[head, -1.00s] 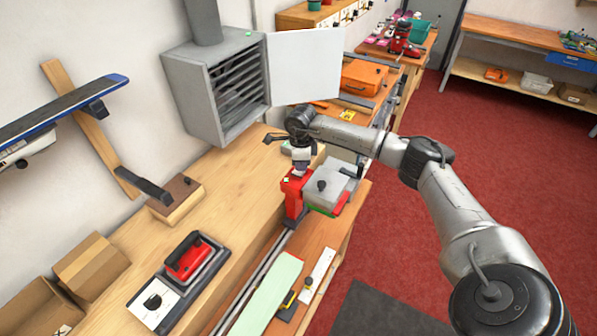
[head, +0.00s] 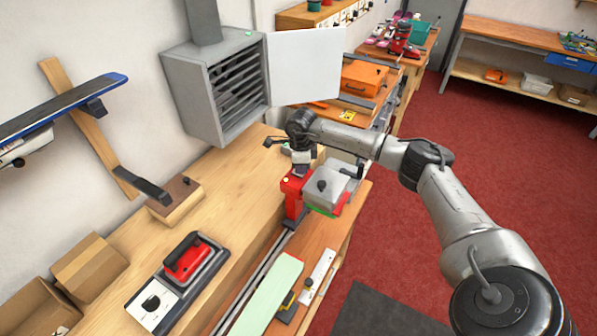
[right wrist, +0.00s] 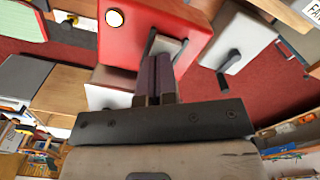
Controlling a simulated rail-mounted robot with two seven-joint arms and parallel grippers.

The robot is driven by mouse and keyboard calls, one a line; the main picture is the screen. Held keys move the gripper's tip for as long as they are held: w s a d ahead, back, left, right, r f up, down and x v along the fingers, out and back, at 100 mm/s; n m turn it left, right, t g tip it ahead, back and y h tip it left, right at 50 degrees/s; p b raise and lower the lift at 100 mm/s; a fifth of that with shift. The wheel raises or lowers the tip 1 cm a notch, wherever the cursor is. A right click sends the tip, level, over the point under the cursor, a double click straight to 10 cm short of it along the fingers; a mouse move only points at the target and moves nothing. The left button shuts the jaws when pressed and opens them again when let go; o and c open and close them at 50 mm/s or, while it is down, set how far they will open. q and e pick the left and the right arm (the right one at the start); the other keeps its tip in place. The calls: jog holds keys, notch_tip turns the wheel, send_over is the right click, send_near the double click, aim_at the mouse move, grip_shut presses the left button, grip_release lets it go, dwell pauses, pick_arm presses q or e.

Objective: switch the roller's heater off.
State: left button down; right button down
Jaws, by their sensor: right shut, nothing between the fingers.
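The red machine (head: 291,198) with a grey block (head: 328,190) beside it, which I take to be the roller, stands at the far end of the rail on the bench. In the right wrist view its red face (right wrist: 95,38) carries a round pale lamp or button (right wrist: 115,18) and a grey plate (right wrist: 168,47) with a dark lever (right wrist: 150,42). My right gripper (head: 300,171) is over the red machine; its shut, empty fingers (right wrist: 156,62) are close to the lever. I cannot tell whether they touch it. My left gripper is out of view.
A grey louvred heater cabinet (head: 215,90) with an open white door (head: 305,65) hangs on the wall.

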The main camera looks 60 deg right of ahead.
jog(key=shift+r+p, duration=1)
jog(key=shift+r, duration=0.4)
jog(key=shift+r+p, duration=1.4)
jog(key=shift+r, duration=0.7)
